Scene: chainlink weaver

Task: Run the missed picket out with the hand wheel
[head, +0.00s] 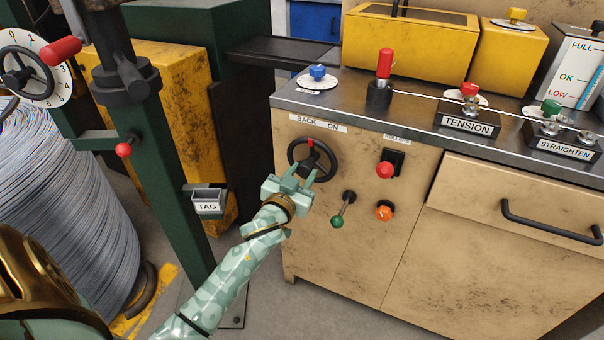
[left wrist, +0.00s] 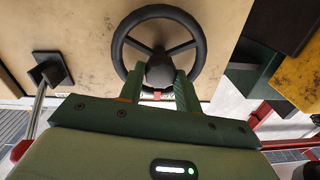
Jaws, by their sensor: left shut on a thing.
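The black hand wheel (head: 333,155) is on the tan cabinet front, under a label reading BACK and ON. It has a red mark near its top in the head view. My left gripper (head: 303,178) is at the wheel, its fingers shut on it near the hub. In the left wrist view the hand wheel (left wrist: 203,48) shows rim, spokes and hub, with the left gripper fingers (left wrist: 159,88) on either side below the hub. The fingers partly hide the wheel. I cannot make out a picket. My right gripper is not in view.
Above, wire crosses the TENSION block (head: 466,124) and the STRAIGHTEN block (head: 563,144). A green post (head: 160,190) with a TAG box (head: 208,203) stands left.

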